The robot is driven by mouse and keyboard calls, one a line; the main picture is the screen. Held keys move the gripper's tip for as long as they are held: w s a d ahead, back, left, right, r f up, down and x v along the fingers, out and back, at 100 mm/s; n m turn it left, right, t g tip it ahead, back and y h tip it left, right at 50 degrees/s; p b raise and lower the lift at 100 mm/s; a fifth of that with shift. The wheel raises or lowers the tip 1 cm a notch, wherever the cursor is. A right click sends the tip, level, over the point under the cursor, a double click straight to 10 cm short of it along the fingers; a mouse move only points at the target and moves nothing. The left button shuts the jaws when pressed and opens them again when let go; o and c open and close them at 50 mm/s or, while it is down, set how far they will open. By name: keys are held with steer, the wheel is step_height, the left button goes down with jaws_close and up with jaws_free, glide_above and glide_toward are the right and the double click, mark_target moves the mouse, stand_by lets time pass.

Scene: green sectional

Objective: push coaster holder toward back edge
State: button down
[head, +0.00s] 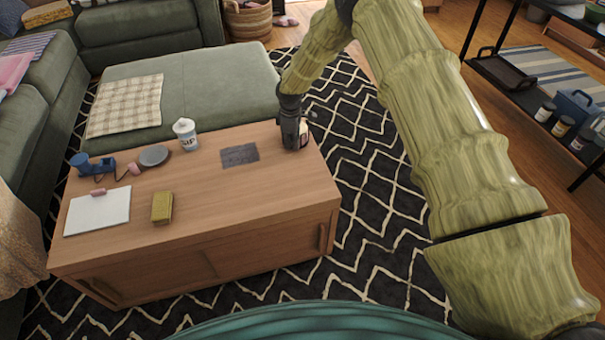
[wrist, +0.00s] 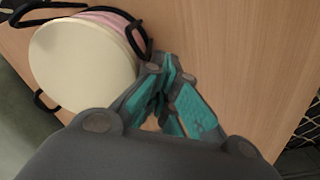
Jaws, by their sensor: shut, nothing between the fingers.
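The coaster holder is a black wire frame (wrist: 142,40) around a stack of round coasters with a cream top (wrist: 82,62) and a pinkish side. In the head view the coaster holder (head: 303,134) stands at the right end of the wooden table (head: 240,190), near the back edge, mostly hidden behind my gripper (head: 293,145). In the wrist view my gripper (wrist: 166,70) is shut and empty. Its fingertips are low over the table, right beside the holder's wire; whether they touch it I cannot tell.
A dark flat mat (head: 239,155), a white cup (head: 185,133), a grey disc (head: 153,156), a blue tape dispenser (head: 95,165), a yellow block (head: 162,207) and a white notepad (head: 98,211) lie further left on the table. A green ottoman (head: 215,90) adjoins the back edge.

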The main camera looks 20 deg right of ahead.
step_height(320, 180, up, 9)
steer(key=s+p, duration=0.2)
steer(key=p, duration=0.4)
steer(key=shift+f, duration=0.2)
stand_by(0.4)
steer(key=shift+d, duration=0.1)
